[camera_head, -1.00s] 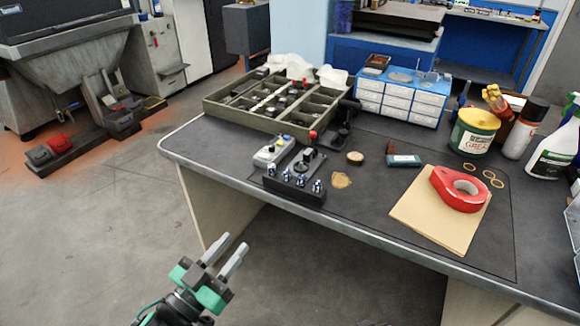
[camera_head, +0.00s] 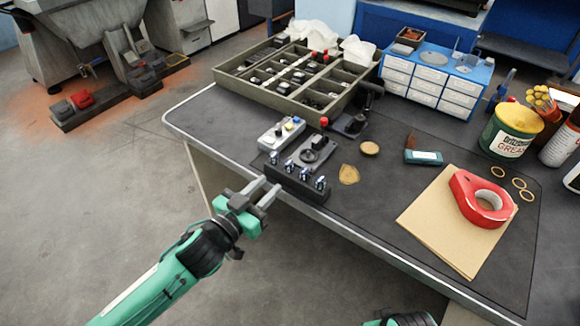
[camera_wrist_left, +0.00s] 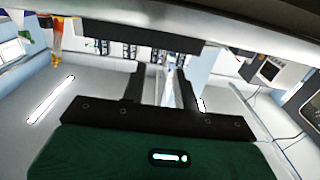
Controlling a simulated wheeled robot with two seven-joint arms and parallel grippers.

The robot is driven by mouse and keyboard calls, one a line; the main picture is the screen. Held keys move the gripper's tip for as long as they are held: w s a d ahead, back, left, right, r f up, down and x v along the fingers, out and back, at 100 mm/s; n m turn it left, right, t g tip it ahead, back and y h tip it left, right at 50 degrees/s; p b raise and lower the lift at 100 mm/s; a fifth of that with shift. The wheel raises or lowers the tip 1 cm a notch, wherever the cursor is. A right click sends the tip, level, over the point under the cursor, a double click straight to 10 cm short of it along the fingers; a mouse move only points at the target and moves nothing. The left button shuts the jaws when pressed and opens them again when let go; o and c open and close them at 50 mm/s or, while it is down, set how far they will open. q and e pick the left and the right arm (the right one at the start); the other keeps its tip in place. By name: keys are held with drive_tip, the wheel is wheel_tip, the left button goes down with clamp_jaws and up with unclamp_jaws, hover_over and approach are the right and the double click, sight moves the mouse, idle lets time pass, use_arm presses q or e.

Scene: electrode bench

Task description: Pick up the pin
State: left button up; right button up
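Several silver, blue-tinted pins (camera_head: 304,173) stand upright in a row in a black block (camera_head: 297,187) at the table's front left edge. I cannot tell which one is the task's pin. My left gripper (camera_head: 271,185) is in front of the block's left end, at the table edge, its two grey fingers apart. I see nothing held between them in the head view. In the left wrist view the dark fingers (camera_wrist_left: 160,88) show a gap, with a pale shape in it that I cannot make out. The right gripper's fingers are not seen.
Behind the block are a small grey box with coloured buttons (camera_head: 281,133) and a dark device (camera_head: 311,152). A divided tray (camera_head: 232,90) stands farther back. A red tape roll (camera_head: 462,196) lies on brown paper (camera_head: 425,222) at right.

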sight(286, 169)
use_arm(q)
drive_tip(key=x, duration=0.3)
drive_tip(key=shift+w+d, duration=0.15)
drive_tip(key=shift+w, duration=0.05)
drive_tip(key=shift+r+x, duration=0.1)
drive_tip(key=shift+x, duration=1.25)
drive_tip(key=shift+r+x, duration=0.15)
drive_tip(key=shift+x, duration=1.15)
drive_tip(key=shift+s+d, duration=0.1)
drive_tip(key=shift+d, duration=0.05)
drive_tip(key=shift+c, duration=0.4)
clamp_jaws()
